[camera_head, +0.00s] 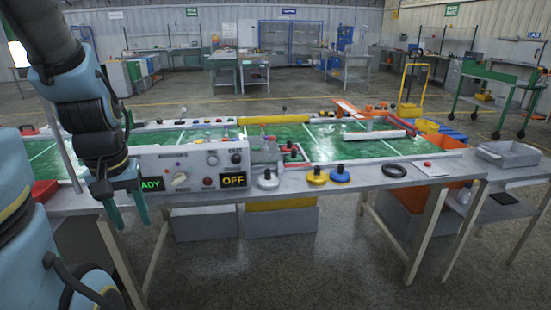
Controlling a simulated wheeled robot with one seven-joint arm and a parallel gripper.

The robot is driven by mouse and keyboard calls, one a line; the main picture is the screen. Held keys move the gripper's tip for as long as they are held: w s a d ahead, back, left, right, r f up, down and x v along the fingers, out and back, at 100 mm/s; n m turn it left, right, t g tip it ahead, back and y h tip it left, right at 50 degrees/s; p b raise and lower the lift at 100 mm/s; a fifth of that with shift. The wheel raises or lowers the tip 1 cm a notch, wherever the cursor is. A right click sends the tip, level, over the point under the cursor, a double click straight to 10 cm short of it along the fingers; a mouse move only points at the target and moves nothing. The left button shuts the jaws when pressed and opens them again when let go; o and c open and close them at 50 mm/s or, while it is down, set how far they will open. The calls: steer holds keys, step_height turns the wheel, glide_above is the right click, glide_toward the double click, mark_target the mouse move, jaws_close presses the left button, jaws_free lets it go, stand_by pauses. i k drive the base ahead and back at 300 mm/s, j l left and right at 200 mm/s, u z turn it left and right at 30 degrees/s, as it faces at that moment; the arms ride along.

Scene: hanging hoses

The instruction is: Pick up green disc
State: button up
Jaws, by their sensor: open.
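My gripper (130,222) is open and empty, pointing down in front of the bench's front edge at the left. I cannot make out a green disc; one may be hidden behind my arm. Along the front ledge of the bench (440,174) lie a silver-white disc with a knob (268,180), a yellow disc (317,177), a blue disc (340,174) and a black ring (394,170). All of these are to the right of my gripper, apart from it.
A control panel (185,158) with READY and OFF displays stands just behind my gripper. Green playing boards (330,145) cover the bench top. A grey tray (509,154) is at the right. Orange and grey bins sit below. The floor in front is clear.

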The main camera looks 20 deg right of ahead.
mark_target(293, 157)
steer(key=l+u, duration=0.2)
steer(key=u, duration=0.2)
steer(key=l+u, duration=0.2)
steer(key=u, duration=0.2)
steer(key=l+u, duration=0.2)
steer(key=u, duration=0.25)
steer(key=k+l+u, duration=0.4)
steer(key=k+l, duration=0.25)
steer(key=l, duration=0.35)
steer(key=k+l+u, duration=0.45)
steer(key=k+l, duration=1.25)
steer(key=l, duration=0.1)
